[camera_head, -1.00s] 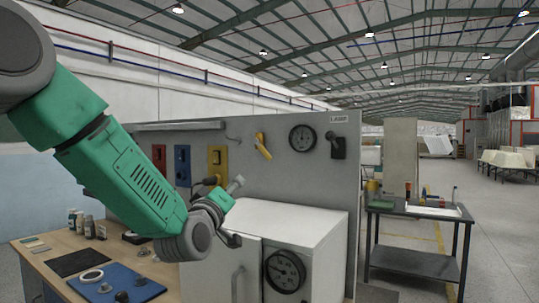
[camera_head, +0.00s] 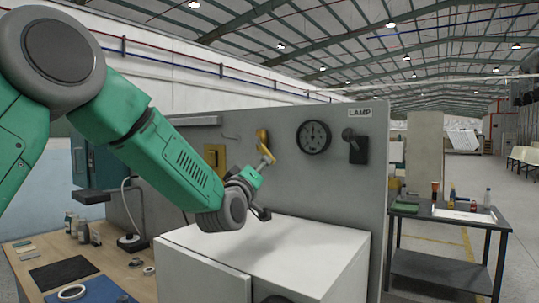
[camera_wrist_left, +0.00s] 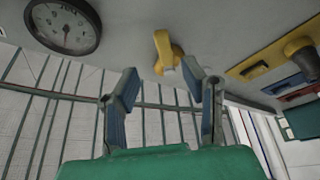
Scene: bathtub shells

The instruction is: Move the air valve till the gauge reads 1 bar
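The air valve is a yellow handle (camera_head: 262,138) on the grey wall panel, left of the round dial gauge (camera_head: 313,137). My left gripper (camera_head: 265,184) is in front of the panel, just below the yellow handle, above the white cabinet. In the left wrist view, my open gripper (camera_wrist_left: 165,88) has its two fingers spread with nothing between them. The yellow handle (camera_wrist_left: 166,52) is beyond the fingertips, roughly centred; contact is not seen. The gauge (camera_wrist_left: 63,25) is at upper left there; its reading is too small to tell. My right gripper is not in view.
A white cabinet (camera_head: 280,250) stands below my gripper. A yellow plate (camera_head: 214,158) is on the panel to the left. A workbench (camera_head: 125,270) with small parts is at lower left.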

